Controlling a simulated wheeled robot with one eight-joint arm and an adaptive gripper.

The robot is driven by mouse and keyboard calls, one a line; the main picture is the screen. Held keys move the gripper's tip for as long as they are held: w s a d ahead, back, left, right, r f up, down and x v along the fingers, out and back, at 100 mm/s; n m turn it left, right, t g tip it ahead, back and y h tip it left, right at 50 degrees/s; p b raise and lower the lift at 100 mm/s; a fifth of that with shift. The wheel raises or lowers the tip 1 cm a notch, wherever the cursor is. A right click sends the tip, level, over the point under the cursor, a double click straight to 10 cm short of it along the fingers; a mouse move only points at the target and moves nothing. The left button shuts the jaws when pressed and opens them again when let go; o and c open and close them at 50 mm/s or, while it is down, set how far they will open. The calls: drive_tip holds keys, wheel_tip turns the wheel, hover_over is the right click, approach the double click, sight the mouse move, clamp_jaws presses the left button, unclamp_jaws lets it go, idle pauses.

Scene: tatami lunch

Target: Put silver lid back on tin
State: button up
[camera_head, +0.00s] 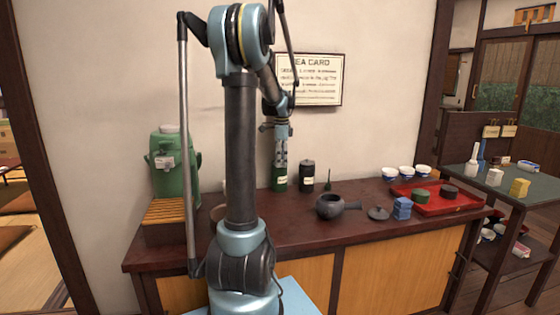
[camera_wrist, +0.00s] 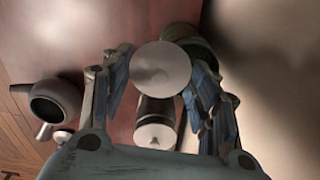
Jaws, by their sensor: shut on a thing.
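The silver lid (camera_wrist: 160,68), a pale round disc, is between my gripper's fingertips in the wrist view. My gripper (camera_head: 280,160) is shut on it and points down at the green tin (camera_head: 279,182) on the counter. In the wrist view the tin's green side (camera_wrist: 203,48) shows behind the lid, toward the wall, and the lid hides part of it. I cannot tell whether the lid touches the tin's rim. In the head view the fingers hide the lid.
A dark canister (camera_head: 307,177) stands close right of the tin, with a small green whisk-like item (camera_head: 328,181) beyond. A green jug (camera_head: 178,170) stands left.

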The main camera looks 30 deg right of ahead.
drive_tip(key=o, duration=0.9)
drive_tip(key=shift+o, duration=0.2)
drive_tip(key=o, duration=0.4)
drive_tip(key=shift+r, duration=0.1)
drive_tip(key=shift+r, duration=3.4)
